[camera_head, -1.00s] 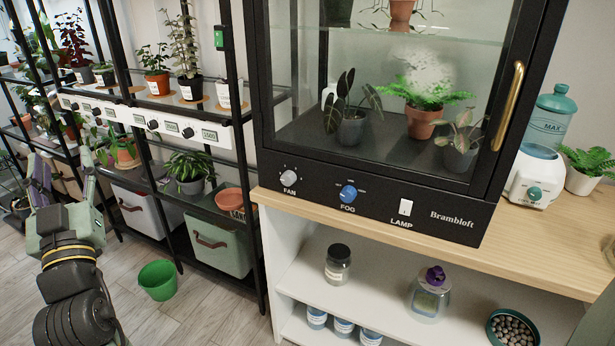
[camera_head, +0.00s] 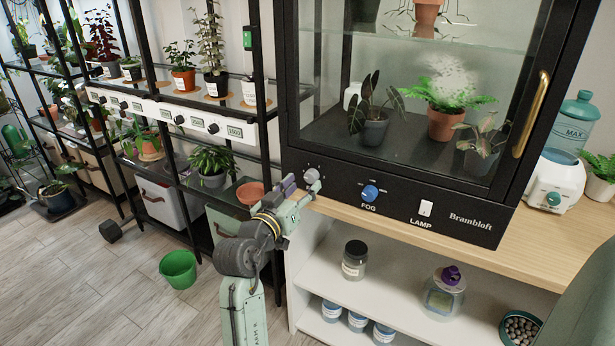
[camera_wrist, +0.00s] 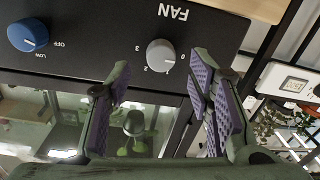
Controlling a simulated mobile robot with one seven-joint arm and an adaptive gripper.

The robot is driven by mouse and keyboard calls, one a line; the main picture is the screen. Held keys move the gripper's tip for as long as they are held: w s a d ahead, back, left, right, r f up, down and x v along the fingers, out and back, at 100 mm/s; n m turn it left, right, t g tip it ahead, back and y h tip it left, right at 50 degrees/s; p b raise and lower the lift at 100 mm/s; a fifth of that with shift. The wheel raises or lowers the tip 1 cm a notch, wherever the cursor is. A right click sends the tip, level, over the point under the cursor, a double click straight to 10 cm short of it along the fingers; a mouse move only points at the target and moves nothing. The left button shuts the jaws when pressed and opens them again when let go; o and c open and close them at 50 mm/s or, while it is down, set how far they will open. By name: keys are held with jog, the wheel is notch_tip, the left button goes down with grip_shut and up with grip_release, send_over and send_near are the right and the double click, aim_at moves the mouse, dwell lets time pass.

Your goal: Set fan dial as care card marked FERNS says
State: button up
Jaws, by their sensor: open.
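The grey fan dial (camera_head: 311,176) is at the left end of the cabinet's black front panel, partly behind my gripper in the head view. In the wrist view the fan dial (camera_wrist: 160,53) shows upside down with its FAN label and numbers around it. I cannot clearly read its pointer. My gripper (camera_head: 300,188) is open and empty in front of the dial. In the wrist view its purple-padded fingers (camera_wrist: 160,75) are spread, with the dial seen between and beyond their tips; no contact shows. I see no readable care card marked FERNS.
The blue fog dial (camera_head: 370,193) and white lamp switch (camera_head: 426,208) are to the right on the panel. A fern (camera_head: 447,97) stands inside the glass cabinet. Plant shelves stand left. A green bucket (camera_head: 178,269) is on the floor. Wooden counter (camera_head: 530,250) runs below the cabinet.

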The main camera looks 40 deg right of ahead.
aim_at(309, 178)
jog(key=shift+p+x, duration=0.3)
jog(key=shift+x, duration=1.55)
jog(key=shift+c, duration=0.4)
grip_shut()
